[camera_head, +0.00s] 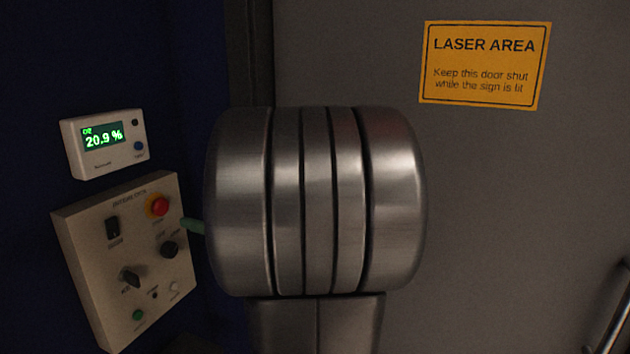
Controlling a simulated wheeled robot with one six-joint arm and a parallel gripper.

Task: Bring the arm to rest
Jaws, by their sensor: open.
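A large brushed-metal joint of my own arm fills the middle of the view, with a metal link below it. My gripper is not in view; the arm joint may hide it.
A beige control panel (95,250) with a red button (157,205), black knobs and a green button stands at left. Above it, a white meter (78,159) reads 20.9 %. A grey door (520,200) bears a yellow LASER AREA sign (484,65); a metal handle (612,315) is lower right.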

